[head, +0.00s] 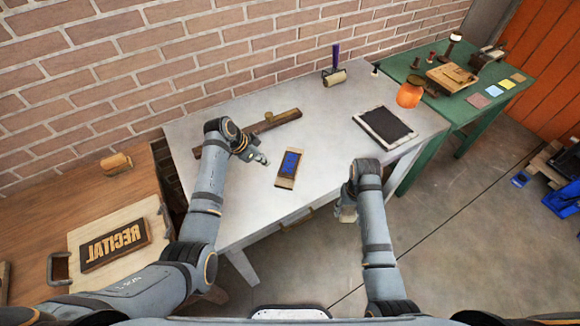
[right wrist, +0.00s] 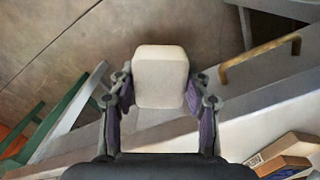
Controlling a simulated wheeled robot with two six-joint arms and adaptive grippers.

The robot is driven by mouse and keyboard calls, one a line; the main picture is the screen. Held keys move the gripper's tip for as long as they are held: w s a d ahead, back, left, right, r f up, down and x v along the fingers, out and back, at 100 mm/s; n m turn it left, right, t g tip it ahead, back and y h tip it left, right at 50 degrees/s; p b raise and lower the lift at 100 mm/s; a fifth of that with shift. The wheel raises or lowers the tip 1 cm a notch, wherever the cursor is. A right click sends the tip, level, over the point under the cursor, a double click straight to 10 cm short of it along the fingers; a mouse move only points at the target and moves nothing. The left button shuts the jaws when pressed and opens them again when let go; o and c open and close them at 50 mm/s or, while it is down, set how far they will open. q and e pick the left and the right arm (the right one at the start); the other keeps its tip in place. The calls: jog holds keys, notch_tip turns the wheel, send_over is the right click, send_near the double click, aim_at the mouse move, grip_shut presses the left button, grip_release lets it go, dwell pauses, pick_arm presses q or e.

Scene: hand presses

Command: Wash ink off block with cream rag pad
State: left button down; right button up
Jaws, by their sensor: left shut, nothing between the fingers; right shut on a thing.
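The block (head: 289,167) lies flat on the pale table (head: 230,215), its middle covered in blue ink over bare wood at the ends. Part of it shows at the lower right of the right wrist view (right wrist: 285,165). My right gripper (head: 345,212) is shut on the cream rag pad (right wrist: 160,77), past the table's front edge and right of the block. In the head view the pad is mostly hidden by my gripper. My left gripper (head: 264,159) is shut and empty over the table, just left of the block.
A wooden bar (head: 275,121) lies behind my left gripper. A roller (head: 335,77), a dark slab (head: 383,127) and an orange jar (head: 409,93) stand farther back and right. A brown bench with a RECITAL block (head: 115,245) is at left. A drawer handle (right wrist: 260,58) juts from the table front.

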pick_arm(q)
jog(key=shift+f+b, duration=0.6)
jog(key=shift+f, duration=0.7)
pick_arm(e)
jog(key=shift+f, duration=0.65)
